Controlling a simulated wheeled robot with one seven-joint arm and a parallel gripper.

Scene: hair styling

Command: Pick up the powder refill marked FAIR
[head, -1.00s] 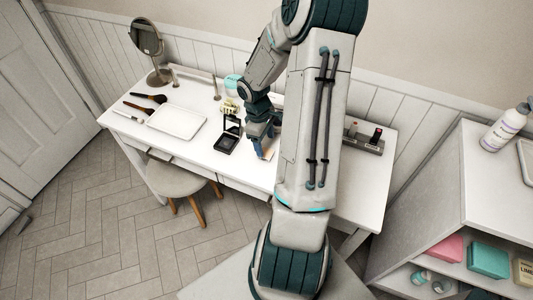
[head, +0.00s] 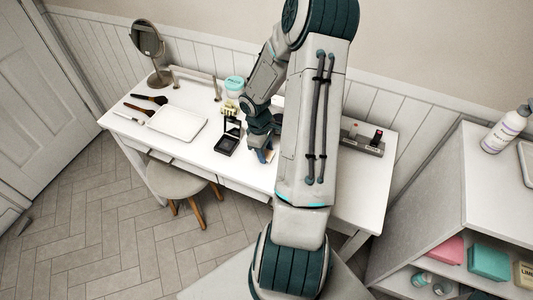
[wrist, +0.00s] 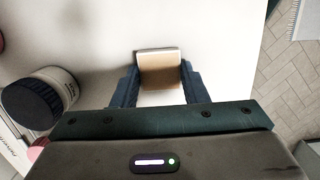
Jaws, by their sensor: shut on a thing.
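A small beige-topped block with pale sides (wrist: 160,72) is between the two fingers of my gripper (wrist: 160,86) in the wrist view. The fingers are shut on it, one on each side. No marking on it can be read, so I cannot tell from its face whether it is the FAIR refill. In the head view my gripper (head: 262,152) is low over the white table, right of the open black compact (head: 230,138). My arm hides much of the held block there, and its height above the table is unclear.
A dark-lidded jar (wrist: 38,103) stands left of my gripper in the wrist view. A white tray (head: 178,124), brushes (head: 150,99), a round mirror (head: 148,45) and a teal-lidded tub (head: 234,84) are on the table. A grey holder (head: 362,142) stands right of my arm.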

